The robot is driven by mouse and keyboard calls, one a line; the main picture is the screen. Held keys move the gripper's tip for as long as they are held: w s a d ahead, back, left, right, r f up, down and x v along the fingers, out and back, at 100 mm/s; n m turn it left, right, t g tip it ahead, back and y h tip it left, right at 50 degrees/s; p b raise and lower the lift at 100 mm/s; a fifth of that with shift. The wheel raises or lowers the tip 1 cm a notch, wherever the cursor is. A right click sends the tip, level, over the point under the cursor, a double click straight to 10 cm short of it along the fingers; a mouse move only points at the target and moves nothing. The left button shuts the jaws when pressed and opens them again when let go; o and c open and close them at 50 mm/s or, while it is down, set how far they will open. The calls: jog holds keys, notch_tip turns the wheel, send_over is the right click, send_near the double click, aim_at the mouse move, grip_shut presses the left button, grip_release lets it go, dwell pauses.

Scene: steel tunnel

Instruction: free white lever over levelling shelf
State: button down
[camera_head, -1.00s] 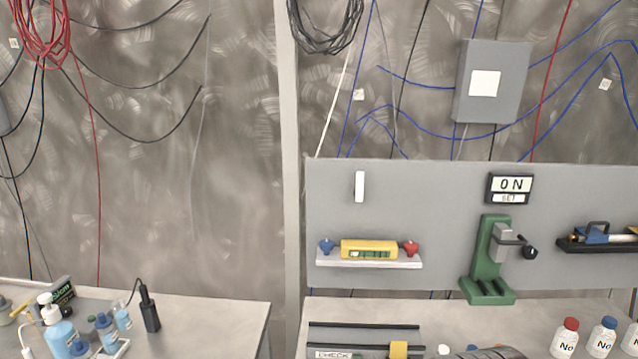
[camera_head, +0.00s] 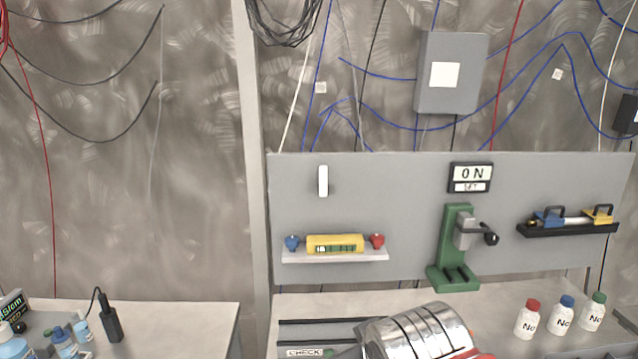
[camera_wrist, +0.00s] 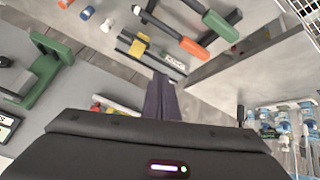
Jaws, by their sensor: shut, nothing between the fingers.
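The white lever (camera_head: 323,181) is a small upright bar on the grey wall panel in the head view, above and apart from the levelling shelf (camera_head: 300,257). The pale shelf carries a yellow spirit level (camera_head: 335,243) between a blue knob (camera_head: 292,243) and a red knob (camera_head: 377,241). My gripper (camera_wrist: 160,98) shows in the wrist view with its dark fingers together and empty, pointing over the bench. It is away from the lever, which I cannot make out in that view. My gripper's fingers are not visible in the head view.
A green stand (camera_head: 456,250) with a black-knobbed handle stands right of the shelf, under an ON/SET sign (camera_head: 470,177). A black rack (camera_head: 568,229) hangs further right. Capped bottles (camera_head: 560,315) stand on the bench. The panel around the lever is clear.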

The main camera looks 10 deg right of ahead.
aim_at(323, 179)
jog(key=w+a+r+n+t+y, duration=0.1)
jog(key=w+r+n+t, duration=0.4)
jog(key=w+r+n, duration=0.3)
jog(key=w+a+r+n+t+y, duration=0.1)
jog(key=w+r+n+t, duration=0.3)
jog(key=w+r+n, duration=0.5)
jog(key=w+r+y, duration=0.1)
jog(key=w+r, duration=0.1)
jog(key=w, duration=0.1)
jog(key=shift+a+t+y, duration=0.3)
jog(key=shift+a+t, duration=0.1)
jog(key=w+d, duration=0.2)
jog(key=w, duration=0.7)
jog(key=shift+d, duration=0.3)
